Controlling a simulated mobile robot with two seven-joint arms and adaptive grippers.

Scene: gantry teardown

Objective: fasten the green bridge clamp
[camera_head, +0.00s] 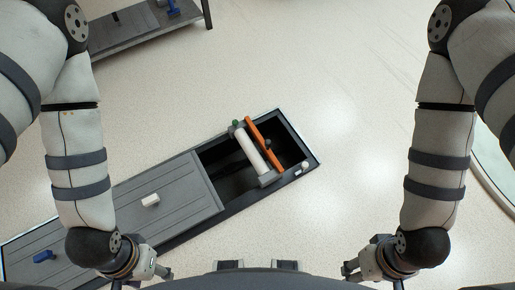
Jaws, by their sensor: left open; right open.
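A small green part (236,122), which looks like the green clamp, sits at the upper end of a white cylinder (250,147) on the long grey unit. Whether it is fastened cannot be told at this size. An orange bar (263,144) lies beside the cylinder, over the dark opening. My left gripper (166,272) is open at the lower left, apart from the clamp. My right gripper (348,270) is open at the lower right, also apart from it. Both are seen partly, near the bottom edge.
The grey unit (180,172) runs diagonally, with a white handle (150,200) and a blue part (44,256) on its covers. A dark bench (140,30) stands at the upper left. The pale floor right of the unit is clear.

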